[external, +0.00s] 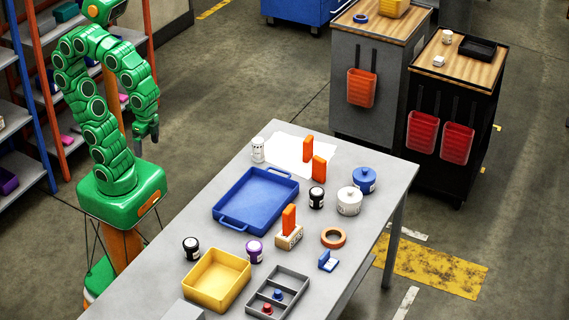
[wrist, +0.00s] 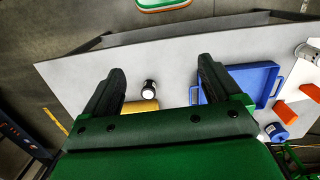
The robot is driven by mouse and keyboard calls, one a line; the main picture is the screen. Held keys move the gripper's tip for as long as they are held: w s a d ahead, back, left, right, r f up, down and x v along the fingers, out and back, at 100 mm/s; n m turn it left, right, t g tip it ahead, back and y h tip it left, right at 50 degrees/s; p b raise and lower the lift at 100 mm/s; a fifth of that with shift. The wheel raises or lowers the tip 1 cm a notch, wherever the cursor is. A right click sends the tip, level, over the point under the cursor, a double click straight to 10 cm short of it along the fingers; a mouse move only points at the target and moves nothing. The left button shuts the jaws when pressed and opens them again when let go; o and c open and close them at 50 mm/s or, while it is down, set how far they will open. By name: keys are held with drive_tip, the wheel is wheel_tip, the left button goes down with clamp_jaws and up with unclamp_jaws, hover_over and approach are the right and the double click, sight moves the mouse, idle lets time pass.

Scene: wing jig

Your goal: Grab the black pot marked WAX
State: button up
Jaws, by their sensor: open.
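One small black pot (external: 191,248) with a pale label stands on the grey table behind the yellow tray. A second black pot (external: 316,197) with a pale label stands right of the blue tray. The lettering is too small to read, so I cannot tell which is marked WAX. My gripper (external: 147,138) hangs left of the table, above and apart from both pots. In the wrist view my gripper (wrist: 161,68) is open and empty. A black pot (wrist: 149,88) shows between its fingers, well beyond them; it appears to be the one by the yellow tray.
The table holds a blue tray (external: 217,208), yellow tray (external: 212,292), purple pot (external: 254,252), white jar (external: 258,150), blue lidded pot (external: 364,181), white lidded pot (external: 349,202), orange blocks (external: 319,168), tape roll (external: 333,237) and grey divided tray (external: 292,275).

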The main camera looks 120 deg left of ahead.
drive_tip(key=w+a+n+t, duration=0.1)
drive_tip(key=w+t, duration=0.2)
drive_tip(key=w, duration=1.1)
drive_tip(key=n+t+y, duration=0.7)
drive_tip(key=t+y, duration=0.1)
drive_tip(key=y, duration=0.1)
hover_over(311, 192)
drive_tip(key=s+d, duration=0.4)
drive_tip(key=f, duration=2.7)
drive_tip(key=shift+w+a, duration=0.2)
drive_tip(key=shift+w, duration=0.05)
drive_tip(key=shift+x, duration=1.3)
drive_tip(key=shift+a+x, duration=0.2)
drive_tip(key=shift+x, duration=2.45)
drive_tip(key=shift+s+r, duration=0.15)
drive_tip(key=c, duration=1.1)
